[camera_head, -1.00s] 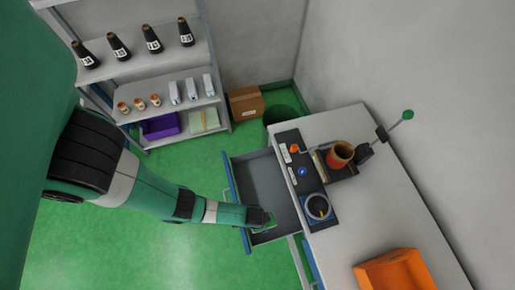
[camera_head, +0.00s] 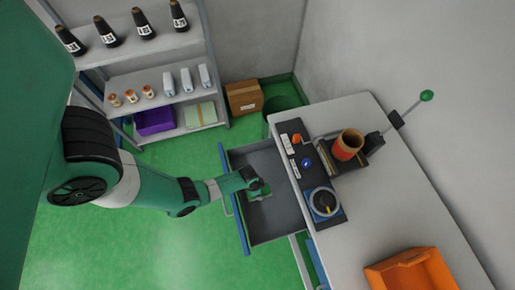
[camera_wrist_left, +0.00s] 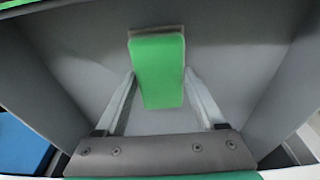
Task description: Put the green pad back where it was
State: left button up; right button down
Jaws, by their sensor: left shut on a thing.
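The green pad (camera_wrist_left: 158,72) is between the two fingers of my left gripper (camera_wrist_left: 162,90) in the wrist view, with a thin pale edge along its far end. My left gripper is shut on it. In the head view my left gripper (camera_head: 262,191) is over the open grey drawer (camera_head: 278,218), near its front panel. The drawer's grey floor and walls surround the pad in the wrist view. Whether the pad touches the drawer floor I cannot tell. My right gripper is not in view.
The drawer juts from a grey workbench (camera_head: 375,215) holding a dark strip of controls, a red-brown cup (camera_head: 347,145) and an orange tray (camera_head: 410,272). A shelf (camera_head: 165,100) stands at the back left, with a cardboard box (camera_head: 244,97) beside it. The green floor is clear at left.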

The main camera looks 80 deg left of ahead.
pick_arm(q)
jog(key=shift+a+f+b, duration=0.2)
jog(key=shift+f+b, duration=0.8)
jog(key=shift+f, duration=0.1)
jog(key=shift+a+f+b, duration=0.15)
jog(key=shift+f+b, duration=0.85)
jog(key=shift+f, duration=0.1)
jog(key=o, duration=1.2)
jog(key=shift+r, duration=0.1)
jog(key=shift+c, duration=0.2)
jog(key=r+p, duration=0.4)
jog(key=s+r+p, duration=0.1)
jog(key=r+p, duration=0.7)
jog(key=shift+s+d+r+p, duration=0.1)
jog(key=shift+s+r+p, duration=0.1)
jog(key=shift+s+p, duration=0.15)
jog(key=shift+f, duration=0.1)
